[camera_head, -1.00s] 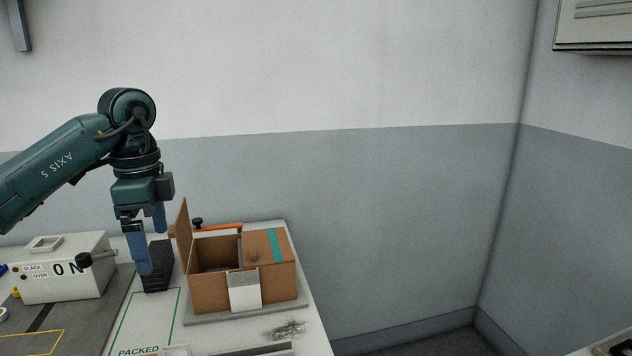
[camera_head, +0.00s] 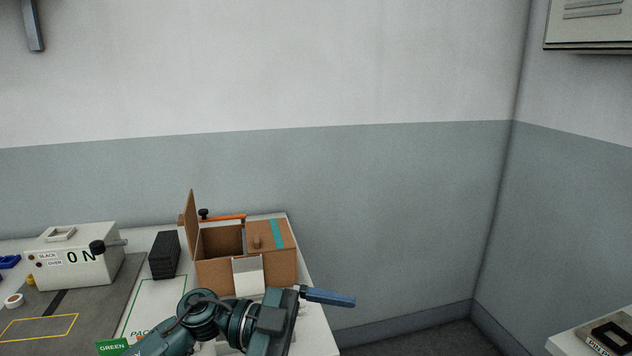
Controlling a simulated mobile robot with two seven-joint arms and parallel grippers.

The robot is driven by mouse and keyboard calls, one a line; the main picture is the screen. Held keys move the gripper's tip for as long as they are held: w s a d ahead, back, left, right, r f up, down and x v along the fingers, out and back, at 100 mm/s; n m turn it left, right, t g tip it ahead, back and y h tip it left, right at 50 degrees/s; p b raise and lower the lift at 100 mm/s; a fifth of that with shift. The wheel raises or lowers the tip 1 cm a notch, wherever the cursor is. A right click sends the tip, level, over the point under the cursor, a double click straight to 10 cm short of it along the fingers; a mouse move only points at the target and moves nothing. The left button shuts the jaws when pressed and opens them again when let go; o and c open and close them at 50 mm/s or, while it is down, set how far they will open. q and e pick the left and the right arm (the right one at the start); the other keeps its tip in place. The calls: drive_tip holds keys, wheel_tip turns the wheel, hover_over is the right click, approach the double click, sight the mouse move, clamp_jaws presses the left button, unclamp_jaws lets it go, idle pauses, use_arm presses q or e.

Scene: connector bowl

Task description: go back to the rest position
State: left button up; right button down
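My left gripper (camera_head: 330,298) is at the bottom centre of the head view, in front of the cardboard box (camera_head: 215,275). Its blue fingers point to the right and are seen edge-on, one largely hiding the other, so I cannot tell whether they are open or shut. No held object shows at the fingers. My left arm comes in from the bottom edge, folded low over the front of the table. My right gripper is not in view.
The box has a raised flap at its left. A black stacked block (camera_head: 164,256) stands left of it, then a white machine (camera_head: 75,262) with a lever. A white surface with a black-framed item (camera_head: 611,337) is at the lower right. Floor lies between.

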use_arm(q)
drive_tip(key=a+f+n+t+y, duration=0.85)
drive_tip(key=f+n+t, duration=0.45)
drive_tip(key=n+t, duration=0.65)
drive_tip(key=s+a+f+n+g+y, duration=0.1)
drive_tip(key=s+a+f+g+y, duration=0.1)
drive_tip(key=s+f, duration=0.4)
drive_tip(key=s+a+f+n+g+y, duration=0.1)
drive_tip(key=s+a+f+g+y, duration=0.2)
drive_tip(key=s+f, duration=0.4)
wheel_tip(320, 180, down, 2)
drive_tip(key=a+g, duration=0.1)
drive_tip(key=a, duration=0.1)
drive_tip(key=shift+s+a, duration=0.2)
drive_tip(key=shift+a, duration=0.15)
